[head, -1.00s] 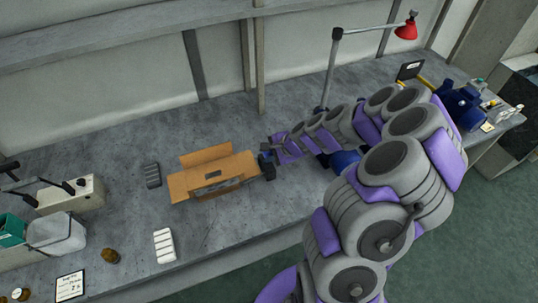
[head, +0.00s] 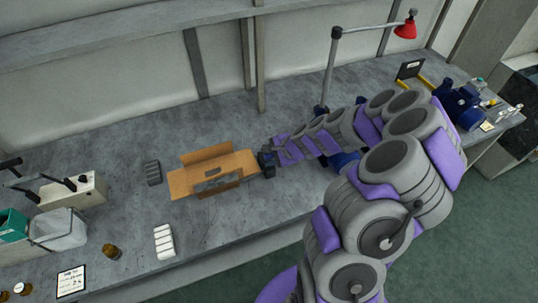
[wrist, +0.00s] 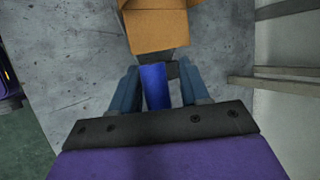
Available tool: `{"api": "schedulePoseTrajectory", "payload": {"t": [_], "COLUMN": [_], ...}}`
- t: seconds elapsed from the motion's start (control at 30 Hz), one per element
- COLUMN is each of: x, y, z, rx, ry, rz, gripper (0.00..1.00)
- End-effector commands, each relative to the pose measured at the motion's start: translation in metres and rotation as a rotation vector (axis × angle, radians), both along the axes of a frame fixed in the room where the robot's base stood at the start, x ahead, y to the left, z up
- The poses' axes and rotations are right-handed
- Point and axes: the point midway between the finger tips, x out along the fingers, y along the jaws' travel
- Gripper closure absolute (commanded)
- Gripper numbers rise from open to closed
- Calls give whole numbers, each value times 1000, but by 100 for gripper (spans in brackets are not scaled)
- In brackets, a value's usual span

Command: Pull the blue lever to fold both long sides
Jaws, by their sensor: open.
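A tan cardboard box (head: 183,183) lies on the grey bench in the head view. Its two long side flaps stand raised around a central opening, and its short ends extend left and right. Its near end also shows at the top of the wrist view (wrist: 156,28). My gripper (head: 265,161) is at the right end of the box, low over the bench. In the wrist view, the blue lever (wrist: 156,86) stands between my open fingers (wrist: 158,90), nearer the left finger. Contact with it cannot be told. In the head view, my gripper hides the lever.
On the bench (head: 110,150) are a dark ribbed block (head: 153,172) and a white ribbed block (head: 164,241) left of the box. A brown jar (head: 113,252) and a grey bin (head: 58,230) stand further left. A lamp post (head: 328,75) rises behind my arm.

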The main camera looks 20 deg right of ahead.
Motion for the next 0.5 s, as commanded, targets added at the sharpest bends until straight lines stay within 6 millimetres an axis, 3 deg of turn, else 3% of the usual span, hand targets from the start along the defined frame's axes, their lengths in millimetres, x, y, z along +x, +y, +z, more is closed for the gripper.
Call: {"api": "schedulePoseTrajectory", "payload": {"t": [0.33,0.5], "x": [-2,-13], "y": [-1,-10], "z": [3,20], "rx": [0,0], "ry": [-1,-2], "rz": [0,-1], "gripper": [51,51]}}
